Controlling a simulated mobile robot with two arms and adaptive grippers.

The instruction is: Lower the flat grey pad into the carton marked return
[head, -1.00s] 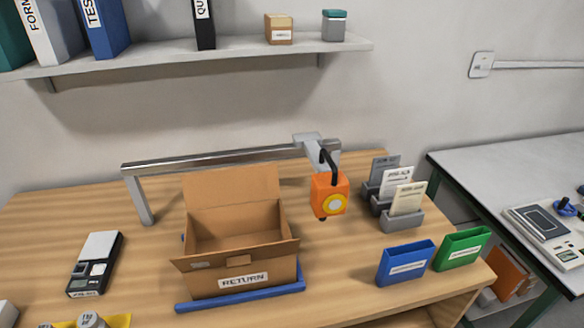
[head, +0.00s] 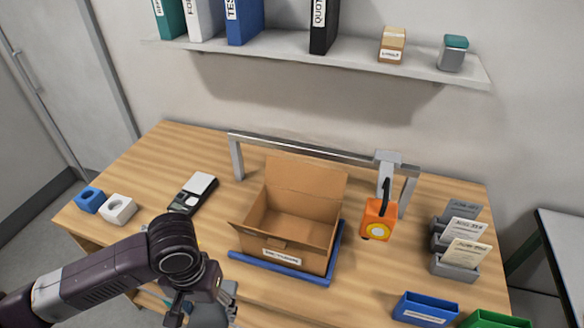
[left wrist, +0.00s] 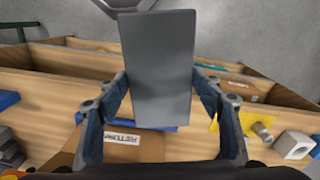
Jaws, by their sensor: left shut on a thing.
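The flat grey pad (left wrist: 158,70) is a plain rectangular slab, filling the middle of the left wrist view. My left gripper (left wrist: 160,84) is shut on it, with one finger at each side edge. In the head view my left gripper (head: 205,300) is at the bottom, in front and to the left of the carton (head: 312,255), and the pad is hard to make out there. The cardboard carton stands open on the bench, its back flap up and its visible inside empty. Its RETURN label (left wrist: 124,139) reads in the left wrist view. My right gripper is out of view.
A blue strip (head: 275,268) runs along the carton's base. A metal rail (head: 300,150) passes behind it, with an orange box (head: 379,219) hanging at the right. A scale (head: 193,193) lies left. Card holders (head: 456,262) and a blue bin (head: 426,308) stand right.

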